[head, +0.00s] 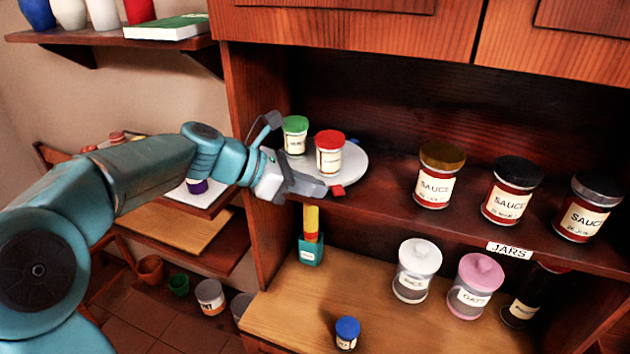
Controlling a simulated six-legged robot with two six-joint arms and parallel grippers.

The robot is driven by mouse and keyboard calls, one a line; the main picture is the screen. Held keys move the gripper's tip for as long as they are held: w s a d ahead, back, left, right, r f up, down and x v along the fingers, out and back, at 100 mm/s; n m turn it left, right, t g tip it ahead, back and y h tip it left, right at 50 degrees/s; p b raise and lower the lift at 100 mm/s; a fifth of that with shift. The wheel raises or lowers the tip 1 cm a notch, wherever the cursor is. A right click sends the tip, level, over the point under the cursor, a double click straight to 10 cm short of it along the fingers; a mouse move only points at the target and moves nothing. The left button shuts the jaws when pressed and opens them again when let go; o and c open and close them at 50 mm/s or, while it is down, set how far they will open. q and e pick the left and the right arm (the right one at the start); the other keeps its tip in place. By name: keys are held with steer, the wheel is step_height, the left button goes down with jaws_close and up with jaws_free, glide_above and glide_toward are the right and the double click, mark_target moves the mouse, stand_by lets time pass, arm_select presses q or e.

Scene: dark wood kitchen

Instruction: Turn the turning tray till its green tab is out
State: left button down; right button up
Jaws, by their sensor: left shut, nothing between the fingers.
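The turning tray (356,160) is a round white disc on the upper shelf at the left end of the cabinet. A jar with a green lid (295,136) and a jar with a red lid (329,153) stand on it. A red tab (338,191) sticks out at the tray's front edge. No green tab shows. My left gripper (318,188) is shut and empty at the tray's front left edge, its fingertips close beside the red tab. I cannot tell if they touch. It hides part of the tray's left rim. My right gripper is out of view.
Three sauce jars (435,182) stand on the same shelf to the right, above a JARS label (509,249). Below are a white-lidded jar (417,270), a pink-lidded jar (474,285) and a blue-lidded jar (347,333). The cabinet's left side panel (252,90) is beside my gripper.

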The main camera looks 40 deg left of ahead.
arm_select(q)
steer(key=shift+w+d, duration=0.3)
steer(key=shift+d, duration=0.05)
